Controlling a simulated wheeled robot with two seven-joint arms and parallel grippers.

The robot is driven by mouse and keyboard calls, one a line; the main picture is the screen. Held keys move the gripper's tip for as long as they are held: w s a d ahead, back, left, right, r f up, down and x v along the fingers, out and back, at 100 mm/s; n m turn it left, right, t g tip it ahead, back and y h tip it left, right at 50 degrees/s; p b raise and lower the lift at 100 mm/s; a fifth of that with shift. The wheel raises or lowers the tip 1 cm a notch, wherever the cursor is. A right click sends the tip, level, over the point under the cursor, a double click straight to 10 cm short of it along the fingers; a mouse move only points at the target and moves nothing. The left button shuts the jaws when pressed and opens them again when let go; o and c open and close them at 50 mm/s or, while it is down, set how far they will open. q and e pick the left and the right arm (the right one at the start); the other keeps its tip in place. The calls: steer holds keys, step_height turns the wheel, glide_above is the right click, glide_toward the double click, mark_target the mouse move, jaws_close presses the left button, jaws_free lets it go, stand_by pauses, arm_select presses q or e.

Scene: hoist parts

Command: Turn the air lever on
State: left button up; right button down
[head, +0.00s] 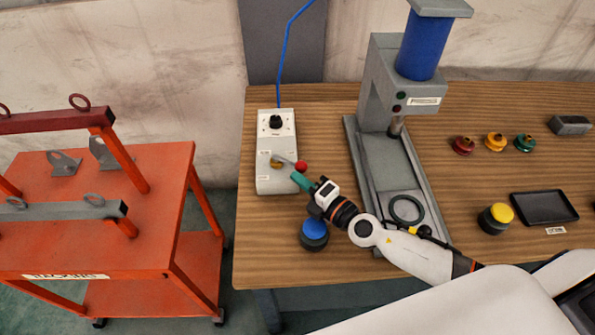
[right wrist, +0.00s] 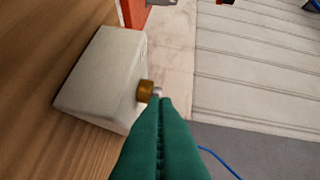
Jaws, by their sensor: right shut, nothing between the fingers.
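The grey-white air unit (head: 277,178) stands at the left of the wooden table, with a black dial and a brass valve (head: 276,163). The air lever (head: 287,160) is a short metal arm with a red knob (head: 301,166), pointing right, crosswise to the unit. My right gripper (head: 298,179), with green fingers, is shut and empty just below the knob; I cannot tell if it touches. In the right wrist view the shut fingers (right wrist: 160,110) reach the brass valve (right wrist: 146,91) on the unit's box (right wrist: 100,80); they hide the knob and most of the lever. My left gripper is not in view.
A blue button (head: 314,229) stands below my right gripper. A grey press (head: 385,85) with a blue cylinder stands right of the unit. A blue hose (head: 283,60) rises behind the unit. An orange cart (head: 100,220) is left of the table. Knobs and a black tray (head: 544,208) lie farther right.

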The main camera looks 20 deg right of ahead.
steer(key=shift+w+a, duration=0.35)
steer(key=shift+w, duration=0.15)
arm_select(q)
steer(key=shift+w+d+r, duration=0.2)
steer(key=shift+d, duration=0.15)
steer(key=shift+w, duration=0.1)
arm_select(e)
steer(key=shift+f, duration=0.1)
